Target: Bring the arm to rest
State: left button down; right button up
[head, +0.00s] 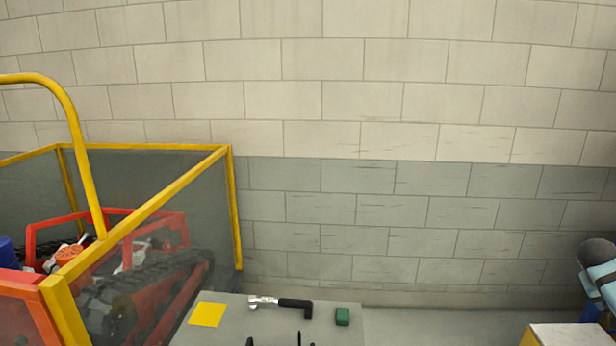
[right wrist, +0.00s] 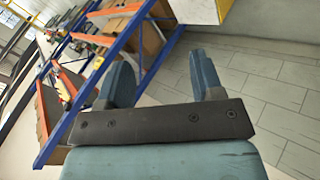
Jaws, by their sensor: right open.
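My right gripper (right wrist: 160,60) shows in the right wrist view with its two blue-grey fingers spread wide. Nothing is between them. It hangs free, with a shelf and the tiled floor in view beyond the fingers. In the head view, a light blue and dark arm part (head: 600,268), likely of my right arm, is at the right edge, off to the side of the grey table (head: 340,325). My left gripper cannot be made out in either view.
The grey table holds a yellow square (head: 207,314), a black-handled metal tool (head: 282,303) and a green block (head: 342,316). A yellow-framed enclosure (head: 160,220) with red tracked machinery stands left. A blue-post shelf (right wrist: 118,45) with orange bins is in the wrist view.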

jog(key=w+a+r+n+t+y, duration=0.1)
jog(key=w+a+r+n+t, duration=0.25)
jog(key=w+r+t, duration=0.35)
jog(key=w+a+r+n+t+y, duration=0.1)
jog(key=w+a+r+n+t, duration=0.1)
jog(key=w+r+n+t, duration=0.5)
jog(key=s+a+f+y, duration=0.2)
jog(key=s+a+f, duration=0.3)
jog(key=a+f, duration=0.5)
jog(key=s+a+f+y, duration=0.2)
jog(key=s+a+f, duration=0.5)
jog(key=f, duration=0.5)
jog(key=s+a+f+y, duration=0.3)
jog(key=s+a+f, duration=0.1)
jog(key=a+f, duration=0.55)
jog(key=s+a+f+m+g, duration=0.1)
jog(key=s+a+f, duration=0.2)
jog(key=s+a, duration=0.3)
jog(key=s+a+f+m+g+y, duration=0.1)
jog(key=s+a+f, duration=0.2)
jog(key=s, duration=0.9)
jog(key=s+a+f+m+g+y, duration=0.1)
jog(key=s+a+f, duration=0.2)
jog(key=s+a, duration=0.6)
jog(key=shift+s+a+g, duration=0.25)
jog(key=shift+s+g, duration=0.05)
jog(key=shift+s, duration=0.1)
